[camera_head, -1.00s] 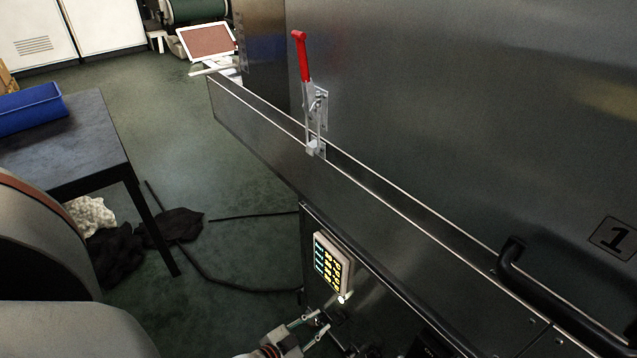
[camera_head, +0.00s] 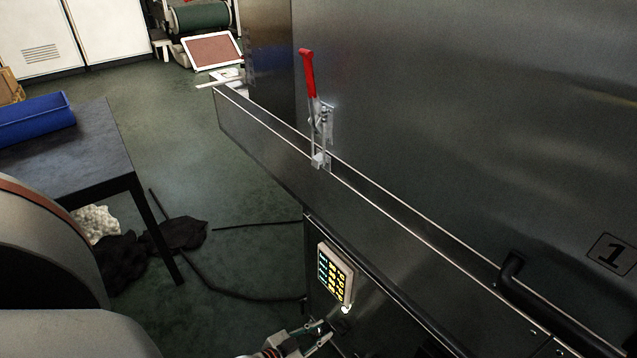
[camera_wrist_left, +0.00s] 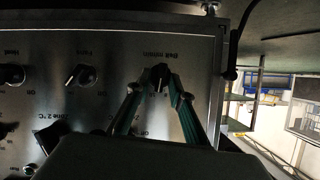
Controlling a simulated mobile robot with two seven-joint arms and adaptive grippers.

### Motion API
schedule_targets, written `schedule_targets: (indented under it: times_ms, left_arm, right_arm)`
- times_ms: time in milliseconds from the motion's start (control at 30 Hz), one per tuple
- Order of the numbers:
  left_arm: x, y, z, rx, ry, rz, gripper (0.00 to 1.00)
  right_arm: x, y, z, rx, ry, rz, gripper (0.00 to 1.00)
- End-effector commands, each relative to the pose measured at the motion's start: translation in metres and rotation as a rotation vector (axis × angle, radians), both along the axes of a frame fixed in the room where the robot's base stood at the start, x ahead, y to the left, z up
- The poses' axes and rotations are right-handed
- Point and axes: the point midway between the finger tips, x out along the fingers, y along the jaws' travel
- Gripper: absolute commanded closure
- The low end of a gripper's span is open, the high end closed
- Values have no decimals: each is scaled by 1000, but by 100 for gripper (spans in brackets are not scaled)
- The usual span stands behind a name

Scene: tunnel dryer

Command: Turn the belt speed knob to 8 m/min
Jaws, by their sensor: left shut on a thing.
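The belt speed knob (camera_wrist_left: 160,75) is dark and sits on the metal control panel under an upside-down label that appears to read "Belt m/min". My left gripper (camera_wrist_left: 160,90) is shut on this knob, with one green-sided finger on each side. The knob's pointer and most scale marks are too dark or hidden to read. In the head view my left gripper (camera_head: 322,332) is at the lower middle, against the machine's front. The knob is not clear there. My right gripper is not in view.
Other panel knobs, including the one marked Fans (camera_wrist_left: 82,75) and another (camera_wrist_left: 12,75), sit to the left. A lit keypad (camera_head: 335,272), red-handled clamp (camera_head: 308,75) and black handle (camera_head: 512,270) are on the machine. A table (camera_head: 75,160) stands left.

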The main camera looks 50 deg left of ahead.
Motion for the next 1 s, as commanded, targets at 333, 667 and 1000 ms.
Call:
schedule_targets:
  times_ms: [333, 667, 1000]
  left_arm:
    - [-1, 6, -2, -269, 25, -3, 100]
    - [-2, 7, -3, -453, 42, 0, 100]
    - [-1, 7, -2, -513, 44, 1, 100]
  right_arm:
    - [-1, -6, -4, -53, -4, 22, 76]
    - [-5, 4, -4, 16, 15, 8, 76]
    - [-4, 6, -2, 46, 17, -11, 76]
